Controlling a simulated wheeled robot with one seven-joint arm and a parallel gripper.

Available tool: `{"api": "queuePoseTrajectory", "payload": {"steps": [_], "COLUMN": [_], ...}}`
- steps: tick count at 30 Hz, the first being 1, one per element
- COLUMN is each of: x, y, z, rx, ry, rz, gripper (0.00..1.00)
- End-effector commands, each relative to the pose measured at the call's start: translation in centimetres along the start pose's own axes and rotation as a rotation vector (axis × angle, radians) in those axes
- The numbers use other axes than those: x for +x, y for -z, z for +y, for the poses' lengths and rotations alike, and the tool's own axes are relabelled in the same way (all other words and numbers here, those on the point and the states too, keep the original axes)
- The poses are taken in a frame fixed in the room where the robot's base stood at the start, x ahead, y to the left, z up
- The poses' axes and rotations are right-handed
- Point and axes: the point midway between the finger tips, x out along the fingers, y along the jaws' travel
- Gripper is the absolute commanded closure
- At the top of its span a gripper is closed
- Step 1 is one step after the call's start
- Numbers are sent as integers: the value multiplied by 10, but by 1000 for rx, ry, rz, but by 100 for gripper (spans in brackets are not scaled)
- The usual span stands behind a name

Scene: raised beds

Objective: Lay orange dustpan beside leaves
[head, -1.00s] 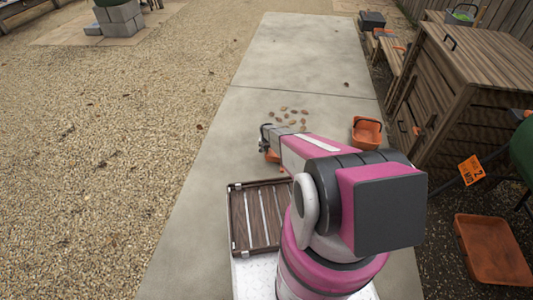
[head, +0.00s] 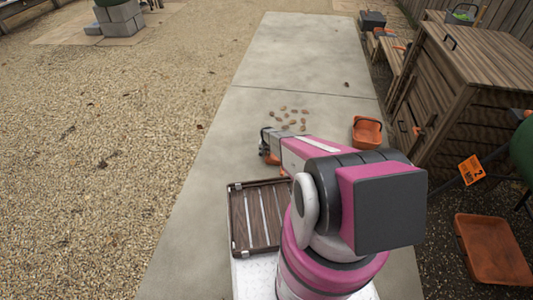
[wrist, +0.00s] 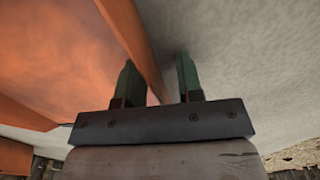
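Orange-brown leaves (head: 290,116) lie scattered on the concrete path beyond my arm. My gripper (head: 267,157) is low over the path, just on the near side of the leaves. In the wrist view, the orange dustpan (wrist: 65,45) fills the left side, and its raised edge passes between my two fingers (wrist: 158,80). The fingers stand apart, with a visible gap between the edge and the right finger. In the head view, only a bit of orange (head: 274,158) shows under my gripper; my arm hides the rest.
An orange scoop-like container (head: 367,133) stands on the path right of the leaves. A slatted wooden tray (head: 240,222) is in front of me at left. A wooden cabinet (head: 455,100) and an orange tray (head: 492,250) are at right. The far path is clear.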

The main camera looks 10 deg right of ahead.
Motion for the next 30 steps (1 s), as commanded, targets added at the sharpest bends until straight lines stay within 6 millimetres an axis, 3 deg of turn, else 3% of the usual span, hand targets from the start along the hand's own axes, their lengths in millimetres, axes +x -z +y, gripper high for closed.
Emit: {"api": "queuePoseTrajectory", "payload": {"steps": [5,11,21,26,29,30], "x": [-8,-33,-100,-120,-143,-159], "y": [0,-2,-2,-2,-13,-21], "z": [0,0,0,1,4,7], "rx": [0,0,0,-1,-10,-17], "ry": [0,0,1,0,1,1], "rz": [0,0,2,0,1,2], "gripper": [66,66,66,66,66,66]}}
